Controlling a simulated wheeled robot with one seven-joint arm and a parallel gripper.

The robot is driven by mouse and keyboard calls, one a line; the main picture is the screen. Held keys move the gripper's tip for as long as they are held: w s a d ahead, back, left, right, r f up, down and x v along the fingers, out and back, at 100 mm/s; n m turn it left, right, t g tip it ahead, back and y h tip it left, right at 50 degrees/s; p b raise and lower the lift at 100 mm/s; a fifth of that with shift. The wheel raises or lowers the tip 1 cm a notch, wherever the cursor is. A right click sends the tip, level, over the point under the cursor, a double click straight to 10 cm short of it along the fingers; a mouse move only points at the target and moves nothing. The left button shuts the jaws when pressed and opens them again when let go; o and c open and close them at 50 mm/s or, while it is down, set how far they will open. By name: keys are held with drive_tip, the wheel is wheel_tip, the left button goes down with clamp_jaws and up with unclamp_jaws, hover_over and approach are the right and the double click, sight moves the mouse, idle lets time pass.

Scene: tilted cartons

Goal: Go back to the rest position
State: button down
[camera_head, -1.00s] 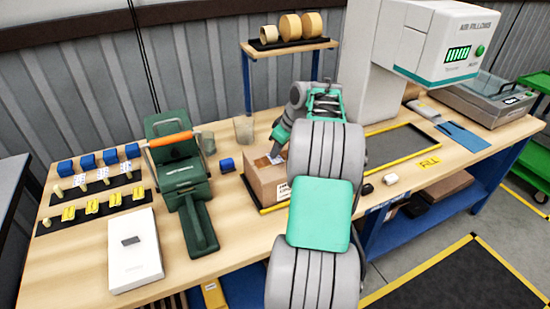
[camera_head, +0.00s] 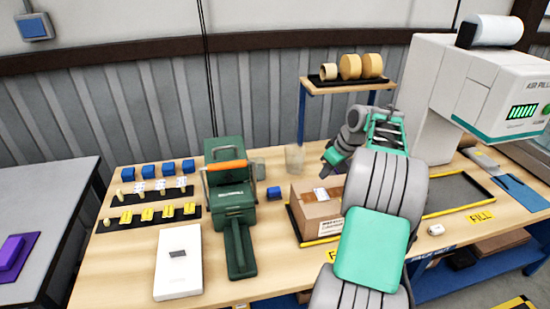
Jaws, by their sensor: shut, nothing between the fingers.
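My gripper (camera_head: 333,164) is at the end of my grey and green arm, above the back of a cardboard carton (camera_head: 318,210) on the workbench (camera_head: 135,262). Its fingers are small in view and point down to the left. It appears shut and empty, apart from the carton's top. The carton sits on a dark mat with a yellow edge, and my arm hides its right side.
A green machine with an orange handle (camera_head: 228,166) stands left of the carton. A clear cup (camera_head: 294,159) stands behind it. A shelf with tape rolls (camera_head: 350,67) and a white air-pillow machine (camera_head: 510,85) rise behind my arm.

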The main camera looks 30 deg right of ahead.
drive_tip(key=s+a+r+m, duration=0.1)
drive_tip(key=s+a+r, duration=0.15)
drive_tip(key=a, duration=1.05)
drive_tip(key=s+a+r, duration=0.1)
drive_tip(key=a+r, duration=0.3)
drive_tip(key=a, duration=0.9)
drive_tip(key=s+a+f+m+h, duration=0.1)
drive_tip(key=s+a+f, duration=0.3)
drive_tip(key=s+a, duration=0.6)
drive_tip(key=s, duration=0.3)
drive_tip(key=shift+s+f+m+g, duration=0.2)
drive_tip(key=shift+m+g, duration=0.1)
